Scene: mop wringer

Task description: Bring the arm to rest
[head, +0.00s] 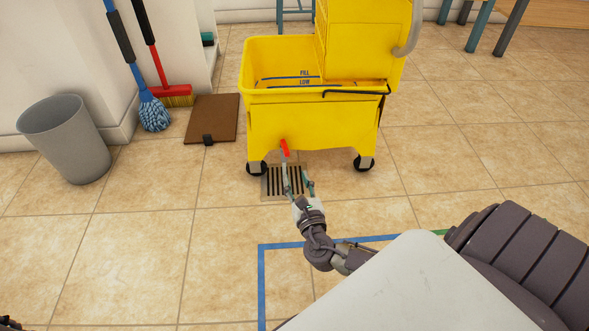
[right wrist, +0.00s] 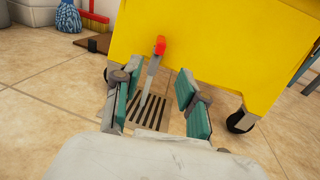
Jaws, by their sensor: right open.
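The yellow mop bucket (head: 310,125) stands upright on casters on the tiled floor, with its wringer (head: 362,40) at the top right. A grey lever with a red tip (head: 284,147) shows at its lower front; the lever also shows in the right wrist view (right wrist: 159,47). My right gripper (head: 298,181) is low in front of the bucket, open. In the right wrist view its fingers (right wrist: 152,92) are spread, with the lever seen between them and no visible grip on it. A small dark piece at the lower left corner may be my left arm; its jaws cannot be made out.
A floor drain (head: 270,184) lies below the bucket's front. A grey bin (head: 65,140), blue mop (head: 153,112), red broom (head: 175,96) and brown board (head: 212,119) are at the left. Blue tape (head: 262,285) marks the floor. Open tiles lie left and right.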

